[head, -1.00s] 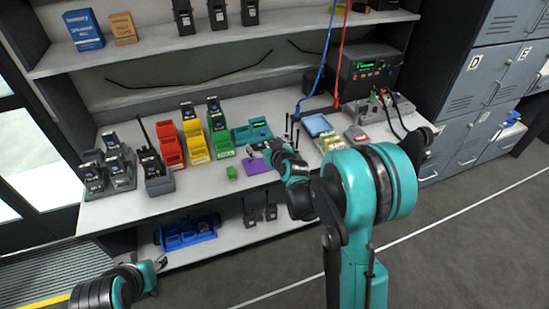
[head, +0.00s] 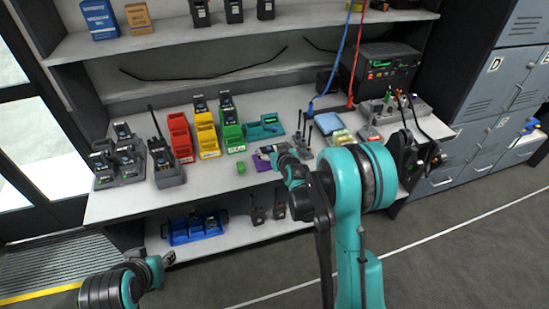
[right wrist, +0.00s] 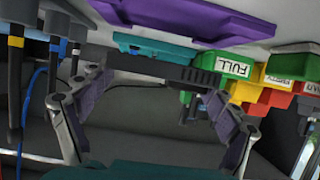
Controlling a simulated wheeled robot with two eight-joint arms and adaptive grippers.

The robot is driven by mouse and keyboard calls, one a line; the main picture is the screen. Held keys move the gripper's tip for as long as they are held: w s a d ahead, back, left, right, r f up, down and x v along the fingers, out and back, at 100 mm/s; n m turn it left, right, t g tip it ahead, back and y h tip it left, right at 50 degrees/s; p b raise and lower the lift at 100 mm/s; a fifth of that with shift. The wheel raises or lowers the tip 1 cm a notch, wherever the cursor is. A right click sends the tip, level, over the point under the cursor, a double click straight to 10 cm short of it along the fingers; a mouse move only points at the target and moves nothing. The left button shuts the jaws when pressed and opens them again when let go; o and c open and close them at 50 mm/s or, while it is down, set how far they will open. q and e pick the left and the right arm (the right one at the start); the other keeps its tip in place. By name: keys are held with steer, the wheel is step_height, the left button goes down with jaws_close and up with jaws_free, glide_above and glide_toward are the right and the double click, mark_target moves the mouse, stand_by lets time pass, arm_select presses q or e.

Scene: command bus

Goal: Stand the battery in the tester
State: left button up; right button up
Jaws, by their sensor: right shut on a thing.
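My right gripper (head: 270,152) is just in front of the tester, above the purple mat (head: 261,164). It is shut on a dark ribbed piece, seemingly the battery (right wrist: 155,69), lying across between the fingertips in the wrist view. Its far side is hidden. My left gripper (head: 168,259) hangs low at the left, away from the bench; its fingers are too small to judge.
Red (head: 181,138), yellow (head: 206,135) and green (head: 231,132) bins stand left of the tester. A small green block (head: 241,167) lies by the mat. Thin dark posts (head: 304,135) and a blue-screened tablet (head: 328,123) are on the right. A shelf (head: 240,32) runs above.

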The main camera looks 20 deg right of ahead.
step_height(320, 180, down, 4)
steer(key=shift+b, duration=0.9)
steer(key=shift+r, duration=0.1)
steer(key=o, duration=1)
